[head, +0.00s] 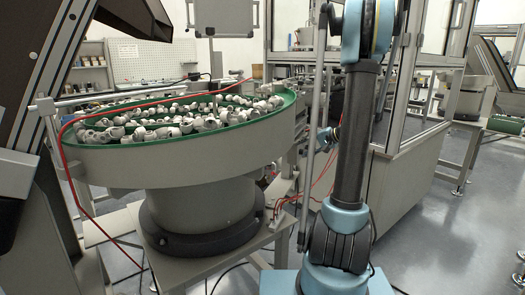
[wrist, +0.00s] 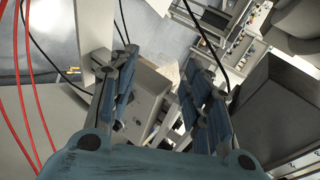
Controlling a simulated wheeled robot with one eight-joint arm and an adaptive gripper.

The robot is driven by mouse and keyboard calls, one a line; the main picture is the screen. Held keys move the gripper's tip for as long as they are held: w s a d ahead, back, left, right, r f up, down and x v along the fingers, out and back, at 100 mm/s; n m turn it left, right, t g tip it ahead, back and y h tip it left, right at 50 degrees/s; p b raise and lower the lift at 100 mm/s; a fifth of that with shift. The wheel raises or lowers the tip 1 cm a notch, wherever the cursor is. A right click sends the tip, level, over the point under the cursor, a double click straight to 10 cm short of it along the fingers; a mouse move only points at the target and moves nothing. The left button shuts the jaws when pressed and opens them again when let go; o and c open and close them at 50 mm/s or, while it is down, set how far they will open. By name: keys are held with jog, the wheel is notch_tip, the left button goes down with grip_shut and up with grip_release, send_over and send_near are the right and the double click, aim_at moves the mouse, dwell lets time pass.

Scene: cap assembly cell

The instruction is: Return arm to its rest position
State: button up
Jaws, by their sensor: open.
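My gripper (wrist: 160,90) shows in the wrist view with its two dark blue-grey fingers spread apart. It is open, and nothing is held between the fingers. Behind the gap I see a beige box-like unit and parts of the cell. In the head view my arm stands upright right of centre, with a dark link and blue-grey joints.
A round feeder bowl (head: 180,150) with a green rim holds many pale caps (head: 205,122), left of my arm. Red hoses (wrist: 25,110) hang at the left of the wrist view. A glass-panelled enclosure (head: 425,150) stands right of my arm. Grey floor (head: 450,240) is free at the right.

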jog(key=s+a+n+g+h, duration=0.2)
jog(key=s+a, duration=0.1)
jog(key=s, duration=0.8)
jog(key=s+a+n+g+h, duration=0.1)
jog(key=s+a+h, duration=0.15)
jog(key=s, duration=0.75)
jog(key=s+d+f+n+g+h, duration=0.1)
jog(key=s+f, duration=0.3)
jog(key=s, duration=0.5)
jog(key=s+d+f+n+h, duration=0.1)
jog(key=s+d+f+h, duration=0.2)
jog(key=s, duration=0.7)
jog(key=shift+s+d+f+n+g+h, duration=0.25)
jog(key=shift+d+f+n+g+h, duration=0.15)
jog(key=shift+f+h, duration=0.15)
